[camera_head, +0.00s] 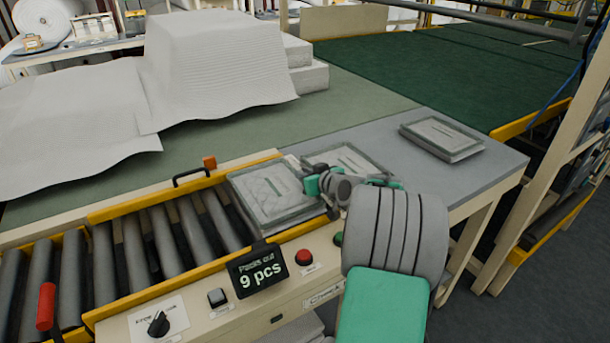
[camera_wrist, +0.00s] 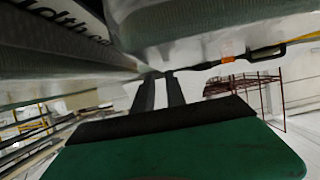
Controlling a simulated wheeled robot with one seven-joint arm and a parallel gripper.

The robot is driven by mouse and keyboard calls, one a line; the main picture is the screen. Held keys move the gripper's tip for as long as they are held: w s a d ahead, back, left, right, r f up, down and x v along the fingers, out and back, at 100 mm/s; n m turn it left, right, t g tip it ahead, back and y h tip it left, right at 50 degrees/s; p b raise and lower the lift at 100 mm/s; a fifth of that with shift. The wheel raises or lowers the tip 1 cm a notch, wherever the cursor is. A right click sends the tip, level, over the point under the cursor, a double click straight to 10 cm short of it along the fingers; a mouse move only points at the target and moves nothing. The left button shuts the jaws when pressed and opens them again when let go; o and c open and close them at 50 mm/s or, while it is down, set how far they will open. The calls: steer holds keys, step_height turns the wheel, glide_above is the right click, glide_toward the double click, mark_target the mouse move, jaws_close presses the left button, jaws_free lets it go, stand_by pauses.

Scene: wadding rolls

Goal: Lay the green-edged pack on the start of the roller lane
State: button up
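A pack (camera_head: 272,192) with grey-green edges and a pale top lies flat at the right end of the roller lane (camera_head: 150,238). My gripper (camera_head: 322,186) is at its right edge, low and close against it. The head view does not show whether they touch. In the wrist view the two dark fingers (camera_wrist: 160,88) run forward close together with a narrow gap. Their tips end under the edge of a large pale slab (camera_wrist: 200,28). Whether they clasp anything is unclear. Two similar packs lie on the grey table: one just behind my gripper (camera_head: 350,156), one farther right (camera_head: 442,138).
A display (camera_head: 257,271) reading "9 pcs", a red button (camera_head: 304,257) and a knob (camera_head: 158,322) line the front panel. A black handle (camera_head: 190,174) stands behind the lane. White wadding (camera_head: 210,75) covers the back left. The rollers left of the pack are clear.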

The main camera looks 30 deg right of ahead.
steer(key=shift+o, duration=1.4)
steer(key=shift+r+p, duration=0.4)
steer(key=shift+p, duration=0.05)
steer(key=shift+r+p, duration=0.55)
steer(key=shift+p, duration=0.1)
steer(key=b+v, duration=0.2)
steer(key=v, duration=0.9)
steer(key=shift+s, duration=0.5)
steer(key=shift+f, duration=0.2)
